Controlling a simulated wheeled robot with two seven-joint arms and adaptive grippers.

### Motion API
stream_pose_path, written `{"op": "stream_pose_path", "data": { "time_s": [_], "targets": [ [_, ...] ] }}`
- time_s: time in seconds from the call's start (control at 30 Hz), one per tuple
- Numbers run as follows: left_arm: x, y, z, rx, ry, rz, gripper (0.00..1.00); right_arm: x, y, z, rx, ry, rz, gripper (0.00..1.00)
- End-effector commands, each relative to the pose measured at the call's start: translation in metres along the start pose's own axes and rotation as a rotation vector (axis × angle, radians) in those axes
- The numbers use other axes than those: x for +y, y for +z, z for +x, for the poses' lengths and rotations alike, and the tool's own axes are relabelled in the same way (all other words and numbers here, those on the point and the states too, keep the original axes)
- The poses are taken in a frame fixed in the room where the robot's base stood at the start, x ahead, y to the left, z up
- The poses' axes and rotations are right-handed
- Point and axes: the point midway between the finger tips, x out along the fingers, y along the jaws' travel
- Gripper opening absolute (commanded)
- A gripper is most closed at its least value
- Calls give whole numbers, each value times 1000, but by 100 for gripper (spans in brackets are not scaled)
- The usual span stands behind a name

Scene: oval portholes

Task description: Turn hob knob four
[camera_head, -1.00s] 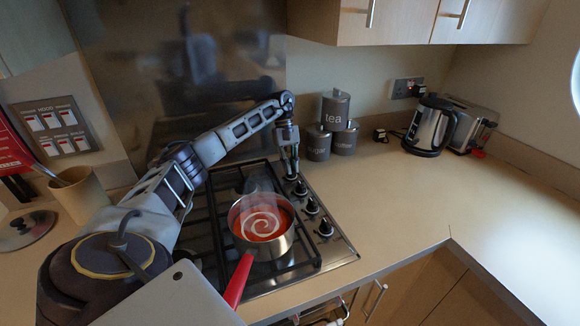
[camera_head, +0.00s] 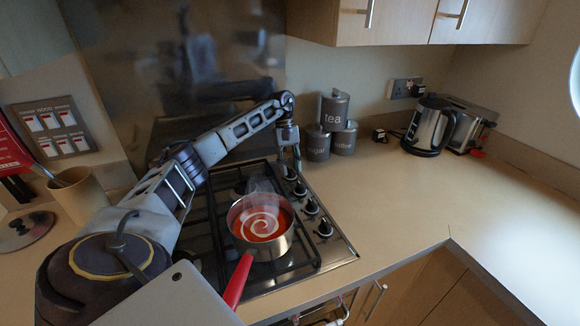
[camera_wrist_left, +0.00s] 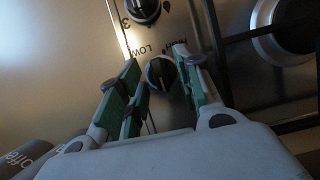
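The hob (camera_head: 340,254) has a row of black knobs along its right side. My left gripper (camera_head: 290,168) reaches down over the farthest knob (camera_head: 291,175), which it partly hides. In the left wrist view, the gripper (camera_wrist_left: 157,60) is open, with its green-padded fingers on either side of a black knob (camera_wrist_left: 160,73). A gap seems to show beside the knob; I cannot tell whether a finger touches it. "LOW" is printed beside this knob. A neighbouring knob (camera_wrist_left: 143,9) has a "3" next to it. My right gripper is not in view.
A steaming saucepan (camera_head: 281,243) of red soup stands on the hob, its red handle towards me. Tea, sugar and another canister (camera_head: 334,110) stand behind the knobs. A kettle (camera_head: 429,127) and toaster (camera_head: 472,127) are farther right. The right worktop is largely clear.

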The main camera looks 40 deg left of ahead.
Motion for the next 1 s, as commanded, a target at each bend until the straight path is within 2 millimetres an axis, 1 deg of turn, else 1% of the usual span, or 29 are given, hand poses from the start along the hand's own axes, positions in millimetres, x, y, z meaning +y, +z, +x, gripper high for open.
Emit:
{"op": "stream_pose_path", "data": {
  "time_s": [0.03,0.07,0.23,0.37,0.9,1.0],
  "targets": [
    [0,0,0,0,0,0,35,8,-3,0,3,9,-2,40],
    [0,0,0,0,0,-1,35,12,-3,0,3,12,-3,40],
    [0,0,-4,0,1,-1,35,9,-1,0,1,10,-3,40],
    [0,0,-11,1,2,-1,35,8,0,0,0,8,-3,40],
    [0,0,-63,0,2,0,35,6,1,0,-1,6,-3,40],
    [0,0,-68,0,0,-1,35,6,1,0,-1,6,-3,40]
  ]
}}
